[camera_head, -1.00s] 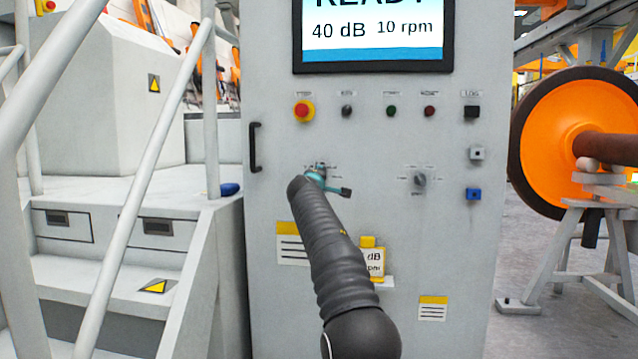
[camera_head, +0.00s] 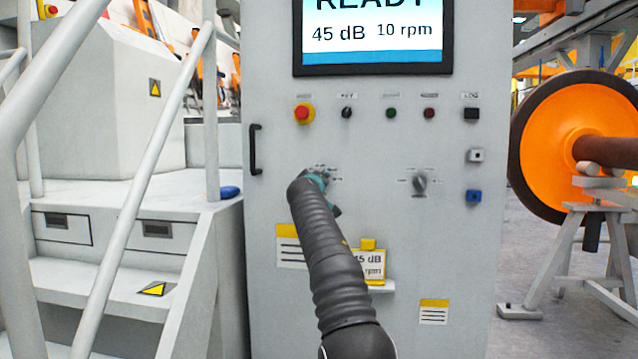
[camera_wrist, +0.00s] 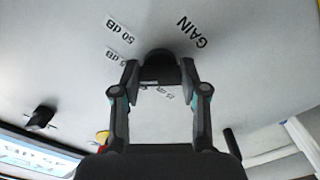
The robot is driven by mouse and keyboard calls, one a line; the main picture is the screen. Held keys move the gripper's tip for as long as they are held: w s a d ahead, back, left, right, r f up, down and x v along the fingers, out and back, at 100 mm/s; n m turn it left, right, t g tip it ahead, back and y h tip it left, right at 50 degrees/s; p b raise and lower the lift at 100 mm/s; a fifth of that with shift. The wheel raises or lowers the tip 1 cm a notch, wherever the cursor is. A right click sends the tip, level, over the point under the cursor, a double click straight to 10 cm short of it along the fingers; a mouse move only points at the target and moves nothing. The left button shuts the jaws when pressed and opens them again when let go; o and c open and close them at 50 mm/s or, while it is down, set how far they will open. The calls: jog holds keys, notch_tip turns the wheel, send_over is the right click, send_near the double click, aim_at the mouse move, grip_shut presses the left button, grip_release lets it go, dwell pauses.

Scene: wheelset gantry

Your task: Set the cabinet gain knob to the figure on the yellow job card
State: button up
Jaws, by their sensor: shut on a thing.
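The gain knob is a dark round knob (camera_wrist: 160,66) under the GAIN label in the wrist view. My gripper (camera_wrist: 161,80) has its two fingers closed on the knob's sides. In the head view my gripper (camera_head: 318,180) is at the cabinet (camera_head: 265,215), and my arm hides most of the knob. The cabinet screen (camera_head: 374,35) reads READY, 45 dB and 10 rpm. The yellow-edged job card (camera_head: 374,268) stands on a small ledge below.
A second knob (camera_head: 420,183) is to the right of my gripper. A red emergency button (camera_head: 303,113) and several small controls are above. A black handle (camera_head: 255,148) is at the left edge. Steps with a railing (camera_head: 150,160) stand left; an orange wheel (camera_head: 560,140) stands right.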

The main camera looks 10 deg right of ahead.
dwell(0.4)
jog(key=o, duration=1.1)
jog(key=shift+o, duration=0.2)
jog(key=shift+s, duration=0.15)
jog(key=v, duration=1.1)
jog(key=shift+s, duration=0.3)
jog(key=shift+a, duration=0.15)
